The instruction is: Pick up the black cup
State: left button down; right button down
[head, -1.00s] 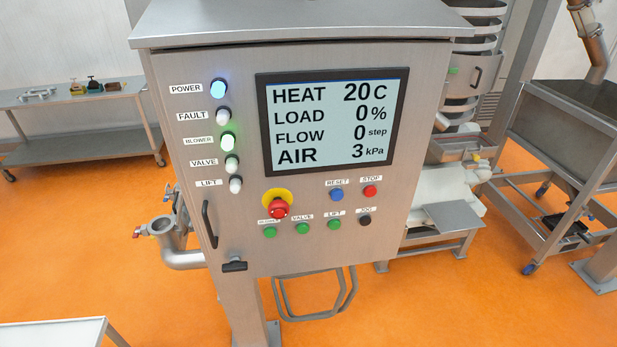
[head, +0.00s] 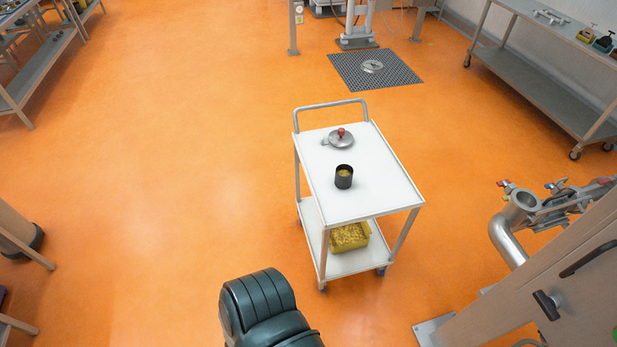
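The black cup (head: 344,182) stands upright on the white top of a two-tier trolley (head: 380,195), near the middle of that top. Something yellowish shows inside the cup. A round metal lid with a red knob (head: 341,138) lies behind the cup on the same top, apart from it. A dark ribbed part of my own arm (head: 262,305) shows at the bottom of the head view, in front of the trolley. Neither gripper shows in the view.
A yellow bin of yellow pieces (head: 349,237) sits on the trolley's lower shelf. The metal cabinet (head: 560,290) and a pipe fitting (head: 512,225) stand at the right. A long bench (head: 540,60) is at the back right. Orange floor left of the trolley is clear.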

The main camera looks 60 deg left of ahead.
aim_at(344, 172)
jog(key=u, duration=1.75)
jog(key=i, duration=0.1)
